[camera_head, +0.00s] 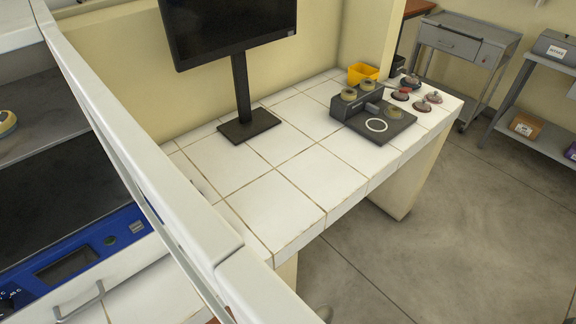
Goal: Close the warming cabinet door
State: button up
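The warming cabinet (108,262) stands at the left, with a blue control panel, a small display and dark knobs along its lower front. Its dark interior shows above the panel, with a grey shelf (40,113) inside, so the front is open. The cabinet door (150,180) appears as a long white edge running from the top left to the bottom middle, standing out from the cabinet. A grey bar handle (80,303) shows low at the left; I cannot tell which part it belongs to. My gripper is not in view.
A white tiled bench (275,200) lies right of the door, carrying a monitor (230,30), a dark instrument (370,115), a yellow bin (362,74) and several small dishes. A grey cart (463,45) stands at the back right. The floor (460,220) at right is clear.

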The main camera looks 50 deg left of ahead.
aim_at(236, 286)
jog(key=i, duration=0.85)
jog(key=u, duration=2.15)
jog(key=k, duration=0.6)
jog(key=u, duration=0.95)
